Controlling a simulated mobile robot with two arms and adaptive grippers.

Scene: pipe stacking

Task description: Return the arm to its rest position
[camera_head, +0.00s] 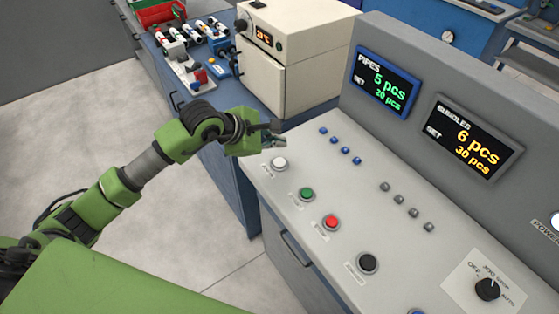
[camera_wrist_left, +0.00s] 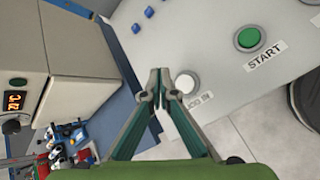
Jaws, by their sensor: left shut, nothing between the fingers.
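My left arm, green and grey, reaches in from the left in the head view. I cannot tell whether the fingertips touch the panel. My right gripper is not in view.
The panel carries a green START button (camera_head: 306,194), a red button (camera_head: 331,222), a black button (camera_head: 368,262) and a rotary switch (camera_head: 487,288). A beige oven (camera_head: 285,60) stands behind the gripper. Open floor (camera_head: 200,220) lies left of the panel.

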